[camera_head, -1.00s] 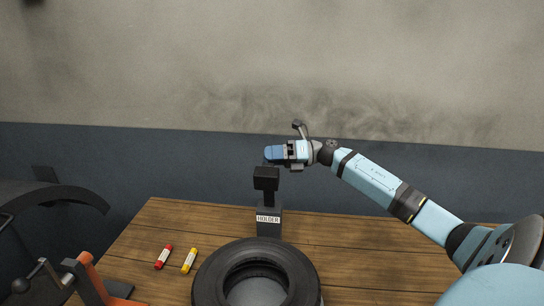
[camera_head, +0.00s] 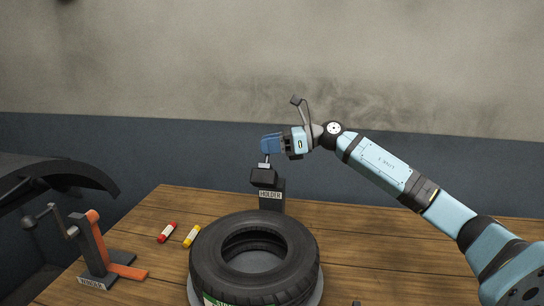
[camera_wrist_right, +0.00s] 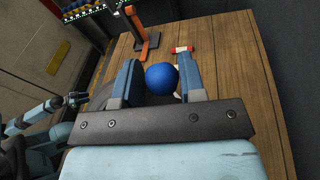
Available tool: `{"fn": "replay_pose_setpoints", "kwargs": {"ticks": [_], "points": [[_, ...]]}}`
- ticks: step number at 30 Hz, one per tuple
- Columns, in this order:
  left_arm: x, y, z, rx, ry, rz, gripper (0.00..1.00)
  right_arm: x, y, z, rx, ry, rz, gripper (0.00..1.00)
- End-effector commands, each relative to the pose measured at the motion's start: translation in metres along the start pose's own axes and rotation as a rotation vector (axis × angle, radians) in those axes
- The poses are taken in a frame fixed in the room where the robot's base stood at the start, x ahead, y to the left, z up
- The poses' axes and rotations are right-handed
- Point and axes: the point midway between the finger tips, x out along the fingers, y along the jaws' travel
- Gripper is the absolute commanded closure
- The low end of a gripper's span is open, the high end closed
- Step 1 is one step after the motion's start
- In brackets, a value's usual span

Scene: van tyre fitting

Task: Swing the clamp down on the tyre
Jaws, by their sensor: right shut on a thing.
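The black tyre (camera_head: 302,258) lies flat on a grey round base on the bench. Behind it stands a dark post labelled HOLDER (camera_head: 270,195), with a black block (camera_head: 264,177) at its top. A short metal rod (camera_head: 265,160) rises from the block to my right gripper (camera_head: 271,144). In the right wrist view, my right gripper (camera_wrist_right: 162,80) is shut on a blue ball knob (camera_wrist_right: 162,78), between its two fingers. The fingers hide the knob in the head view. My left gripper (camera_wrist_right: 77,99) looks small and dark in the wrist view; its jaws are unclear.
A red marker (camera_head: 167,232) and a yellow marker (camera_head: 191,236) lie left of the tyre. An orange and grey crank device labelled WINDER (camera_head: 94,245) stands at the bench's left side. A dark curved panel (camera_head: 60,172) overhangs at far left. The bench right of the tyre is mostly clear.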

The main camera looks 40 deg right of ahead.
Motion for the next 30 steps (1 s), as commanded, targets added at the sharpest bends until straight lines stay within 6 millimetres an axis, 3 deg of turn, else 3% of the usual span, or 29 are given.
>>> {"fn": "replay_pose_setpoints", "kwargs": {"ticks": [1, 3, 16, 30], "points": [[0.011, 0.0, 0.011, -0.008, -0.001, -0.001, 0.57, 0.001, 0.003, -0.009, -0.054, 0.006, -0.01, 1.0], [0.016, 0.0, 0.013, -0.002, 0.012, -0.002, 0.57, 0.003, 0.01, -0.014, -0.119, 0.017, -0.021, 1.0], [0.031, 0.004, 0.029, 0.047, 0.072, 0.013, 0.57, 0.015, 0.045, -0.047, -0.493, 0.078, -0.088, 1.0], [0.031, 0.014, 0.019, 0.019, 0.141, 0.051, 0.57, 0.021, 0.058, -0.069, -0.711, 0.115, -0.126, 1.0]]}}
